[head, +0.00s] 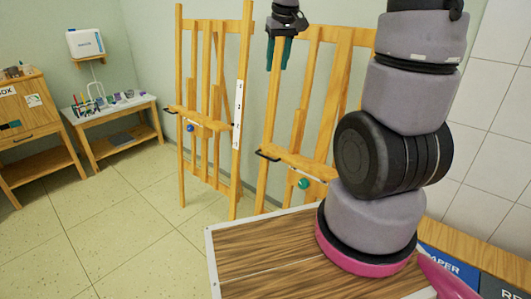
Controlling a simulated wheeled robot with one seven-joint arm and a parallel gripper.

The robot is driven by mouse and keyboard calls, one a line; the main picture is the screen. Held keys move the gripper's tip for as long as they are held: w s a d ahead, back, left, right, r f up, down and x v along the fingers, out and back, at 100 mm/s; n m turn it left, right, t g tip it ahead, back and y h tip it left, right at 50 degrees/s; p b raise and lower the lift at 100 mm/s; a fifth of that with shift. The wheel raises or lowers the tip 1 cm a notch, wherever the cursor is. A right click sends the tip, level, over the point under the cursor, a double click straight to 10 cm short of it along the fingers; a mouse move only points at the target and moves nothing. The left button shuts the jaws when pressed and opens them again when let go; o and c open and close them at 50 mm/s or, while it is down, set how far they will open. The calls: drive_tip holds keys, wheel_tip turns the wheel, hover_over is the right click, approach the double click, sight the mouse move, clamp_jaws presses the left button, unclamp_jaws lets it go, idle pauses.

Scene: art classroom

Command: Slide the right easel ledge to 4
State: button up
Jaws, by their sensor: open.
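The right easel (262,150) is wooden and stands behind my arm, which covers part of its right side. Its ledge (295,164) crosses it low down, with a black bracket at the left end and a green knob (304,184) below. No number scale shows on this easel from here. My gripper (278,62) hangs fingers-down in front of the upper left part of the easel, well above the ledge. It is open, its teal fingers apart with nothing between them.
The left easel (246,60) has a ledge (196,121), a blue knob (190,128) and a white marked strip (238,114). A wood-topped surface (255,262) lies in front. A table (107,107) with art supplies and a cabinet (30,117) stand left. Open floor lies between.

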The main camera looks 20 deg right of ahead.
drive_tip(key=w+f+n+g, duration=0.2)
drive_tip(key=w+f+n, duration=0.1)
drive_tip(key=w+f, duration=0.65)
drive_tip(key=n+g, duration=0.1)
drive_tip(key=n, duration=0.2)
approach(265, 151)
drive_tip(key=s+a+r, duration=0.2)
drive_tip(key=s+r, duration=0.2)
drive_tip(key=f, duration=1.1)
drive_tip(key=shift+d, duration=0.2)
drive_tip(key=shift+c, duration=0.3)
clamp_jaws()
